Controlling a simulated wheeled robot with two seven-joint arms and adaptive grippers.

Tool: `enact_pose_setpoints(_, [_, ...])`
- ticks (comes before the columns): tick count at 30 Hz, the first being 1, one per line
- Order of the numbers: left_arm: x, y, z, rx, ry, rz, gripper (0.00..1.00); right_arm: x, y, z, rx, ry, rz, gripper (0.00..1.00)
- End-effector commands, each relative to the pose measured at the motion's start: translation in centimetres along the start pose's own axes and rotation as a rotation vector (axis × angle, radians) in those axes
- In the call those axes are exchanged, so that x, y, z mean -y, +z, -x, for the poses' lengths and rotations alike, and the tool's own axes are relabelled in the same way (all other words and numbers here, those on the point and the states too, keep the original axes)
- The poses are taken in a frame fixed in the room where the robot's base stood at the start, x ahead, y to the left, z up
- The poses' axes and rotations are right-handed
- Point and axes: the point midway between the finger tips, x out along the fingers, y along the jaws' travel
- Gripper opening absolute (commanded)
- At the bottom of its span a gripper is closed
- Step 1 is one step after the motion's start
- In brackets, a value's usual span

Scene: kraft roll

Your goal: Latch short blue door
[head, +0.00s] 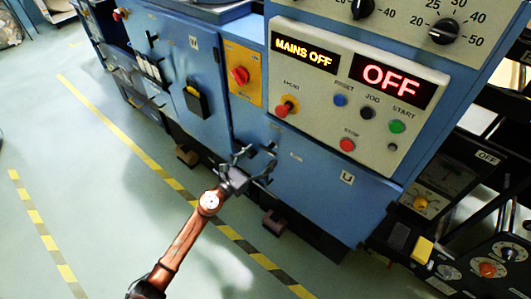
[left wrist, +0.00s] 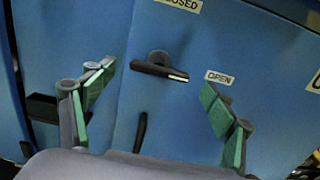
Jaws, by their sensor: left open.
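The short blue door (head: 318,190) is below the control panel, with a "U" label. In the left wrist view the door face (left wrist: 185,125) carries a black turn handle (left wrist: 158,67), lying nearly level, its pale-tipped end pointing right toward the "OPEN" label (left wrist: 219,77). A "CLOSED" label (left wrist: 181,4) is above the handle. A dark pull (left wrist: 140,132) sits lower, near the door's left seam. My left gripper (head: 258,160) is open in front of the door's upper left; its green-padded fingers (left wrist: 157,82) frame the handle without visibly gripping it. Whether the door is flush is unclear.
The control panel (head: 352,95) above has knobs, buttons and "MAINS OFF" and "OFF" displays. A taller blue door (head: 188,75) with a "W" label and a black pocket is to the left. Dark feet protrude below. Open floor (head: 110,190) with striped tape lies in front.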

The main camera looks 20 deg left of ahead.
Motion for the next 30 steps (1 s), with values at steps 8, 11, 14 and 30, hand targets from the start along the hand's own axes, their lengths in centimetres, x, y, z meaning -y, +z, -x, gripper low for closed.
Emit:
enact_pose_setpoints(8, [0.0,-0.1,-2.7,-0.001,0.001,0.002,0.78,0.0,-0.7,0.6,0.001,-0.001,-0.005,0.33])
enact_pose_setpoints(11, [0.0,-0.1,-2.9,-0.001,0.001,0.002,0.78,0.0,-0.8,0.7,0.002,-0.001,-0.006,0.33])
enact_pose_setpoints(14, [0.0,-0.1,-2.9,-0.001,0.001,0.002,0.78,0.0,-0.8,0.8,0.001,-0.001,-0.006,0.33])
enact_pose_setpoints(30, [-0.1,-0.1,-2.9,-0.001,0.002,0.003,0.47,0.0,-0.8,0.7,0.002,-0.001,-0.005,0.33])
